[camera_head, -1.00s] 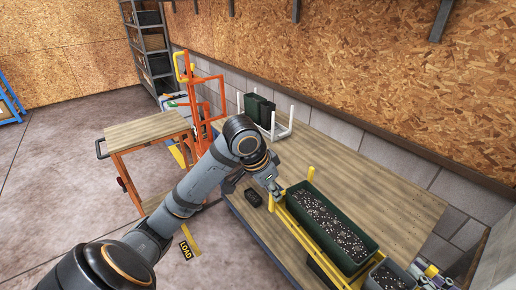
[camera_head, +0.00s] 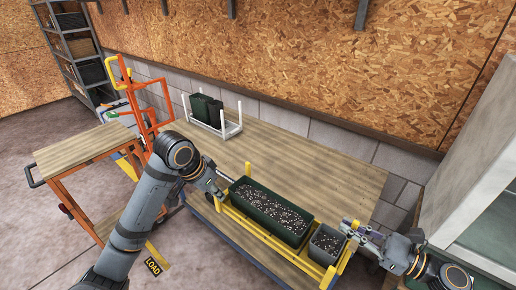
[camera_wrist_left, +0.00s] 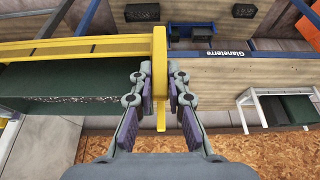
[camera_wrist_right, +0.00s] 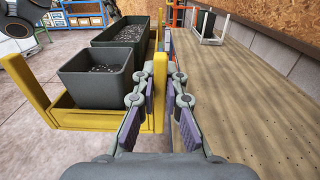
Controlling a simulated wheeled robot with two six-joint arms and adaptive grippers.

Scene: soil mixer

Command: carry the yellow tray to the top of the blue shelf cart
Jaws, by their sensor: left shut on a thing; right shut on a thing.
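The yellow tray (camera_head: 262,240) is at the front edge of the wooden bench; I cannot tell whether it touches the top. It holds a long dark green planter (camera_head: 268,214) and a smaller grey pot (camera_head: 325,243), both with speckled soil. My left gripper (camera_head: 222,196) is shut on the tray's left upright handle, seen close in the left wrist view (camera_wrist_left: 159,75). My right gripper (camera_head: 348,228) is shut on the right end handle, seen in the right wrist view (camera_wrist_right: 159,90). A blue-framed shelf (camera_wrist_right: 85,17), probably the blue shelf cart, stands far back.
The bench top (camera_head: 310,170) is mostly clear behind the tray. A white rack (camera_head: 230,130) with green pots (camera_head: 206,110) stands at its far left. An orange cart with a wooden top (camera_head: 85,146) stands left. A grey cabinet (camera_head: 480,190) is at right.

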